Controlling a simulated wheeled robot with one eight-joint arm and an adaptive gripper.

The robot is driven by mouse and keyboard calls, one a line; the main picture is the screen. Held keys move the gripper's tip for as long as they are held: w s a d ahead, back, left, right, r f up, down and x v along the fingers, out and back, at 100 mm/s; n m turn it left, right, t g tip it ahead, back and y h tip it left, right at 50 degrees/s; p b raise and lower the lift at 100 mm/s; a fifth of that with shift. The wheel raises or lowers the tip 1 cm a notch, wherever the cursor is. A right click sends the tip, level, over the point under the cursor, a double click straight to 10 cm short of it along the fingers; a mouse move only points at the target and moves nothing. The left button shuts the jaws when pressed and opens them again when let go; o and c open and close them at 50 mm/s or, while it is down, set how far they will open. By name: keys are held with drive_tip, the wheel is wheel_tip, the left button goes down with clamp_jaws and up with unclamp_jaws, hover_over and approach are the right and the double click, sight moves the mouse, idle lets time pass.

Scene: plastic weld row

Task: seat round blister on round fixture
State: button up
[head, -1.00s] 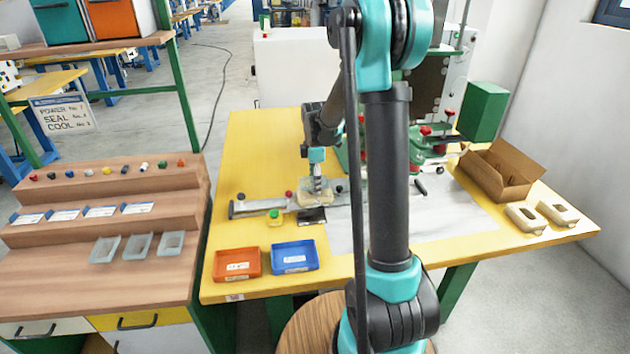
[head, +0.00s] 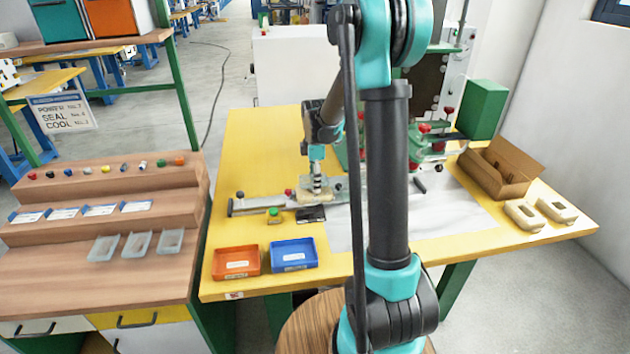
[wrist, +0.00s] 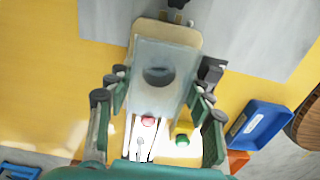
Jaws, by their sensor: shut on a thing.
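My gripper (wrist: 157,95) is shut on a translucent, pale blister (wrist: 178,52) with a dark round area in its middle. In the head view my gripper (head: 317,188) points down at the grey slide rail on the yellow table. A cream fixture (wrist: 190,36) lies under the blister, and its rounded end shows beyond the blister's far edge. The blister covers most of the fixture and looks slightly turned against it. I cannot tell whether the two touch or a gap is left.
A red knob (wrist: 148,121) and a yellow block with a green button (wrist: 183,133) are close by. Orange (head: 237,262) and blue (head: 294,255) bins stand at the table's front. A cardboard box (head: 498,172) and two cream fixtures (head: 524,216) are at the right. The press stands behind.

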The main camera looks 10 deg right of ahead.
drive_tip(key=shift+f, duration=0.65)
idle(0.4)
drive_tip(key=shift+r, duration=0.1)
idle(0.3)
drive_tip(key=o, duration=0.8)
drive_tip(key=shift+o, duration=0.2)
drive_tip(key=c, duration=0.4)
drive_tip(key=shift+c, duration=0.2)
drive_tip(key=shift+r, duration=3.5)
